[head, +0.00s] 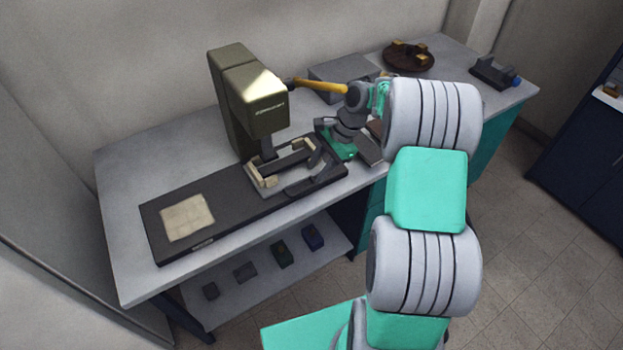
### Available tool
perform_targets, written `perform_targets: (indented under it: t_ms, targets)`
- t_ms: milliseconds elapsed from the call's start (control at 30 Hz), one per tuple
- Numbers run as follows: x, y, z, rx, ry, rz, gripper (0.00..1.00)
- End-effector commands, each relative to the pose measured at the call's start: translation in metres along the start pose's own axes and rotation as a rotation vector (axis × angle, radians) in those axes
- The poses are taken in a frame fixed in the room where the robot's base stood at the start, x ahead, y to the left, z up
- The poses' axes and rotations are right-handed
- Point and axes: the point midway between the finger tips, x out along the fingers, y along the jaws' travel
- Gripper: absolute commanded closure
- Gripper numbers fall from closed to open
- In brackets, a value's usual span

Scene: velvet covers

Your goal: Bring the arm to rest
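My arm, teal and pale grey, rises from the lower right and bends over the workbench. Its end, my gripper (318,160), points down to the left, low over the bench beside a pale frame-like fixture (262,186). The fingers are small and dark against the dark base, so I cannot tell whether they are open or shut, or whether they touch the fixture. An olive press-like machine (240,98) stands just behind and left of the gripper. A yellow handle (322,86) reaches from the machine's right side toward my wrist, which partly hides what lies behind.
The grey workbench (125,205) carries a long dark base plate (165,246) with a beige square (187,217). A grey box (335,73), a round brown tray (409,65) and a dark holder (494,72) stand behind. Small blocks sit on the lower shelf (262,300). Floor is clear at right.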

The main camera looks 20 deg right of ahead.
Motion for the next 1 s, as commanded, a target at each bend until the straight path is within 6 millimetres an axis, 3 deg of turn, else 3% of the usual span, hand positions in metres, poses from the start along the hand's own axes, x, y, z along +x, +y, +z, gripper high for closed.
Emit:
perform_targets:
  t_ms: [467, 567, 700, 767, 900, 1000]
  targets:
    - [-0.005, 0.001, 0.0, -0.02, -0.001, 0.001, 0.66]
    - [-0.005, 0.0, 0.0, -0.143, -0.001, 0.001, 0.66]
    - [-0.004, 0.003, -0.009, -0.436, 0.023, 0.011, 0.66]
    - [0.006, 0.017, -0.015, -0.537, 0.023, 0.042, 0.66]
    - [0.035, 0.077, -0.019, -0.719, -0.018, 0.153, 0.66]
    - [0.03, 0.123, -0.012, -0.829, -0.019, 0.233, 0.66]
